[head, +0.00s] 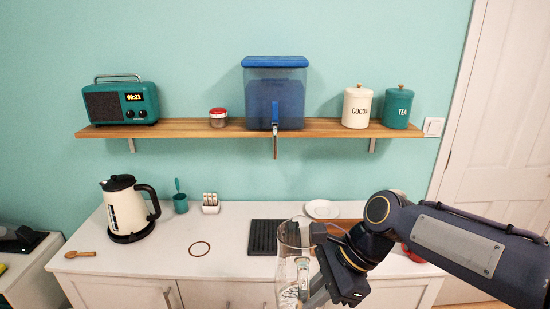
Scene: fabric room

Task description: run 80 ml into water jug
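A water dispenser with a blue lid (275,92) and blue water in its tank stands on the middle of the wall shelf. A clear glass water jug (292,268) is at the bottom centre, below and in front of the dispenser. My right gripper (318,272) is at the jug's right side and appears shut on it. Its fingertips are partly hidden, and the jug's base is near the bottom picture edge. I cannot make out water in the jug. My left gripper is not in view.
A black ridged tray (268,238) lies on the counter behind the jug. A white saucer (322,208), a cream kettle (126,208) and a wooden spoon (80,254) are also there. The shelf (180,129) holds a radio, a jar and two canisters. The left-middle counter is mostly clear.

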